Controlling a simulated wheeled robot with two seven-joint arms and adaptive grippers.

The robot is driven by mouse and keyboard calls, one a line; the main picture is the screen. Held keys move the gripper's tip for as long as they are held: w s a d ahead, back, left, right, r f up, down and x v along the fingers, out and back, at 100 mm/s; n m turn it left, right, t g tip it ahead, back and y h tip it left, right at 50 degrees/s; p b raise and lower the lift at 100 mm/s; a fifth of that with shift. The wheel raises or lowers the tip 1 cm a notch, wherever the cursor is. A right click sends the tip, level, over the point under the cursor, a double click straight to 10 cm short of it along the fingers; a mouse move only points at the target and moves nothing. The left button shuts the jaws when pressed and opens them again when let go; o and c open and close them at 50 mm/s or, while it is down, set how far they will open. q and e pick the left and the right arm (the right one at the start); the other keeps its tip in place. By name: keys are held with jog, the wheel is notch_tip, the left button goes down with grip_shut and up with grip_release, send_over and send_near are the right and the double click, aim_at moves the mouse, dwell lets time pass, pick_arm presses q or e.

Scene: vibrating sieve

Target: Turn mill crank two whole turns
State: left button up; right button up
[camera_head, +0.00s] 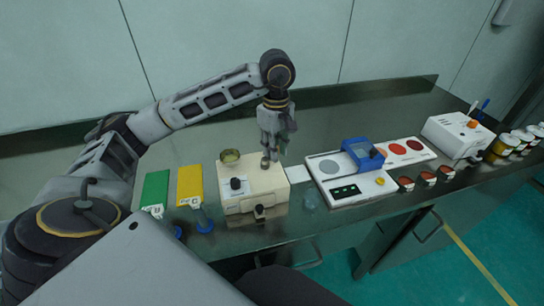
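A cream box-shaped machine (278,190), which looks like the mill, stands near the bench's front edge. It has a small round cup (229,156) at its back left, a black knob (236,184) on its top and a dark fitting (259,211) low on its front. My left gripper (268,158) points down over the back right of its top, with the fingers at a small upright part there. That part is mostly hidden, so I cannot tell whether it is the crank or whether the fingers grip it. My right gripper is not in view.
The bench behind is clear.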

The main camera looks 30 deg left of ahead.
pick_arm(q)
jog(key=o, duration=0.3)
jog(key=shift+s+a, duration=0.1)
jog(key=shift+r, duration=0.1)
jog(key=shift+r+p, duration=2.1)
jog(key=shift+r, duration=1.3)
jog(key=shift+r, duration=0.15)
jog(key=shift+r+p, duration=0.9)
jog(key=shift+p, duration=0.15)
